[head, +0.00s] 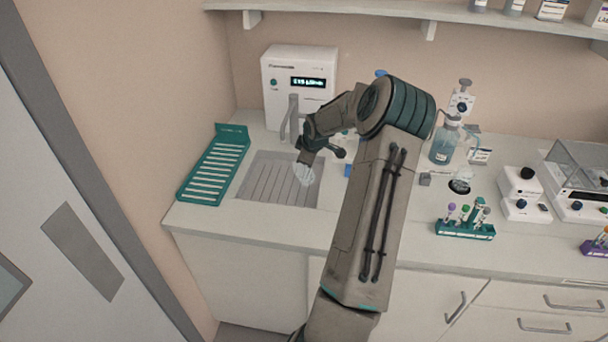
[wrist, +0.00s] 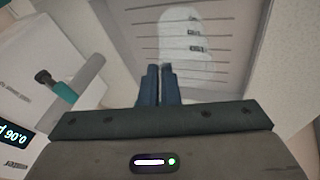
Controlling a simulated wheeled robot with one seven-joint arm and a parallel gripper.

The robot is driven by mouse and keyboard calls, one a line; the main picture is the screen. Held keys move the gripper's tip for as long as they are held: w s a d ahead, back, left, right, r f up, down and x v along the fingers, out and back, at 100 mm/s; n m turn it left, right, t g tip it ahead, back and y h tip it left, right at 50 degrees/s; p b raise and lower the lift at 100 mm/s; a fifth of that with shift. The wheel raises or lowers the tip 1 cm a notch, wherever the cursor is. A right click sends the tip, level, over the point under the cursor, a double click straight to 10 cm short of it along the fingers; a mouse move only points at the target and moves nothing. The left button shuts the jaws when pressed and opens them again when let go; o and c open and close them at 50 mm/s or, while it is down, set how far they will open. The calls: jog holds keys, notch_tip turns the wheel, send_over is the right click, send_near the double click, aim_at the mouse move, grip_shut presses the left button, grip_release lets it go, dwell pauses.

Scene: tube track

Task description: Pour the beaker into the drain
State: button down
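The clear glass beaker (head: 304,174) hangs over the right part of the grey grooved drain (head: 262,183) in the head view. In the wrist view the beaker (wrist: 187,35) shows pale and see-through with dark markings, just beyond my fingertips, over the drain's grooves (wrist: 136,45). My gripper (head: 306,161) is above the drain. Its two dark fingers (wrist: 160,70) are close together in the wrist view and look shut on the beaker's wall. I cannot tell whether liquid is in the beaker or exactly how it is tilted.
A white water unit (head: 300,75) with a lit display and a grey tap (head: 292,120) stands behind the drain. A green slotted rack (head: 215,170) lies left of it. A dispenser bottle (head: 444,145) and a green tube rack (head: 465,230) stand to the right.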

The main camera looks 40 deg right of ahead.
jog(key=shift+d, duration=0.1)
jog(key=shift+d+m+y+p, duration=0.3)
jog(key=shift+d+y, duration=0.55)
jog(key=shift+y, duration=0.35)
jog(key=shift+w+d+m+y, duration=0.1)
jog(key=shift+d+m+y, duration=0.3)
jog(key=shift+y, duration=0.5)
jog(key=shift+d, duration=0.15)
